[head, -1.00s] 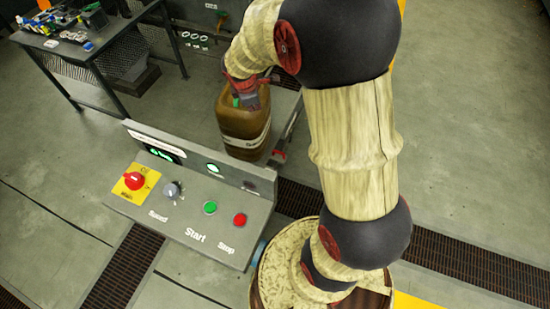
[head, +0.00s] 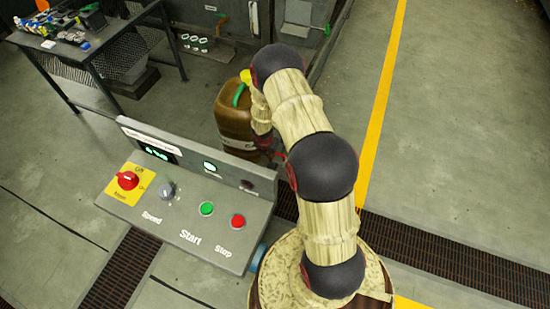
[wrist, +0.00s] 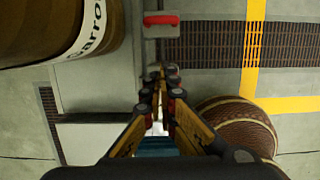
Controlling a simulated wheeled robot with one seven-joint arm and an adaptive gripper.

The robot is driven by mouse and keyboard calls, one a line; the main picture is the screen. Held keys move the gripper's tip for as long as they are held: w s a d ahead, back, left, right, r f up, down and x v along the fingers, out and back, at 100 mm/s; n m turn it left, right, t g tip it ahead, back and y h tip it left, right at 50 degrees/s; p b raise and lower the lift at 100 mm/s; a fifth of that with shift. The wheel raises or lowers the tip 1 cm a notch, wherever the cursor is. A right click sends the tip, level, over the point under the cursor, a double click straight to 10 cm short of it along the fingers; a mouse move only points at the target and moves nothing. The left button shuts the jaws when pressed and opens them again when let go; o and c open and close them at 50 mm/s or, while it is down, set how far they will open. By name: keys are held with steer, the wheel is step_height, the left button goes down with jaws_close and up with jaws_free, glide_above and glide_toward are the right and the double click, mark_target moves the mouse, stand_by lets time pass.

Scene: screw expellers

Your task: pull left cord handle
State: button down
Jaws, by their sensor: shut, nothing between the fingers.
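In the wrist view my gripper (wrist: 162,76) is shut, with its fingertips together and nothing between them. A red handle-like piece (wrist: 161,19) on a pale grey block lies beyond the fingertips, near the top of the wrist view. A clear gap separates it from the fingers. I cannot tell whether it is the left cord handle, and no cord is plain in either view. In the head view my arm hides most of my gripper and that spot beside the brown container.
The brown labelled container (head: 232,118) has a green handle on top; it also fills the upper left of the wrist view (wrist: 60,22). A grey control panel (head: 195,243) stands in front of it. A worktable (head: 110,35) is at the back left. Open floor lies right.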

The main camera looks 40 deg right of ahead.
steer(key=shift+f, duration=0.1)
steer(key=w+d+f+b, duration=0.3)
steer(key=d+f+b, duration=0.2)
steer(key=f, duration=0.5)
steer(key=shift+d+f, duration=0.15)
stand_by(0.3)
